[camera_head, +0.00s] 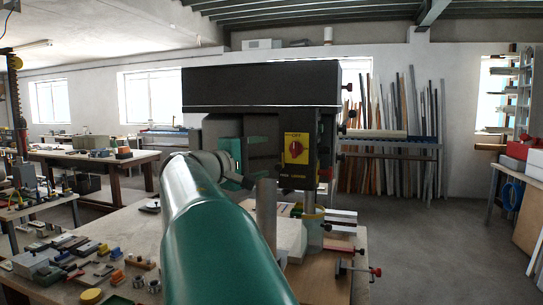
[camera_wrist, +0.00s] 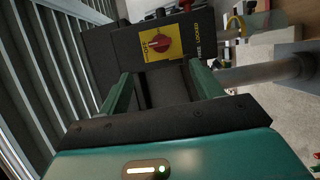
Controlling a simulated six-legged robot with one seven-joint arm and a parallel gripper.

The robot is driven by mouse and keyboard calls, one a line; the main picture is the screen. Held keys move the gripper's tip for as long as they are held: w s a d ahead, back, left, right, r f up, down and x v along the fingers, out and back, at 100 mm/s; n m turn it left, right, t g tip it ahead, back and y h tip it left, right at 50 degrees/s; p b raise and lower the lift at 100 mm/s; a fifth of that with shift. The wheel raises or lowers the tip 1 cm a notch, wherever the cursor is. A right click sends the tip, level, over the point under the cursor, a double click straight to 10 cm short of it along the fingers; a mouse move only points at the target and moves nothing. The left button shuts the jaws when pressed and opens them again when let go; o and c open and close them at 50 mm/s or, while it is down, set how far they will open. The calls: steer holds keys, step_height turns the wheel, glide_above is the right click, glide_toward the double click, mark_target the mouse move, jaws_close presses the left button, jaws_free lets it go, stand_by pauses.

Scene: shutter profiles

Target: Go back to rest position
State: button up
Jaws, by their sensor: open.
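My gripper (camera_wrist: 160,74) shows in the wrist view, with its two green fingers apart and nothing visible between them. It points at a dark machine housing with a yellow switch plate (camera_wrist: 168,43) and a red knob (camera_wrist: 160,44) just beyond the fingertips. I cannot tell how large the gap is, but no contact shows. In the head view the same yellow plate (camera_head: 296,149) with its red knob sits on the front of the black machine (camera_head: 262,86).
The machine stands on a workbench (camera_head: 130,228) with several small tools and parts at left. Metal profiles (camera_head: 425,130) lean on the back wall at right. Another table (camera_head: 95,158) stands at left. The grey floor (camera_head: 430,240) at right is clear.

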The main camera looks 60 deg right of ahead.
steer(key=shift+w+a, duration=0.1)
steer(key=shift+a, duration=0.3)
steer(key=w+a+f+n+t+y, duration=0.15)
steer(key=a+f+t+y, duration=0.25)
steer(key=a+f, duration=0.55)
steer(key=w+a+f+t+y, duration=0.3)
steer(key=a+f+y, duration=0.1)
steer(key=a+f, duration=0.6)
steer(key=s+a+f+t+y, duration=0.1)
steer(key=a+f+y, duration=0.3)
steer(key=a, duration=0.9)
steer(key=s+a+f+t+y, duration=0.1)
steer(key=s+a+f+y, duration=0.3)
steer(key=a+f, duration=0.5)
steer(key=a+n+y, duration=0.1)
steer(key=a, duration=0.3)
steer(key=shift+f+t+y, duration=0.3)
steer(key=c, duration=0.6)
steer(key=shift+d, duration=0.1)
steer(key=shift+c, duration=0.2)
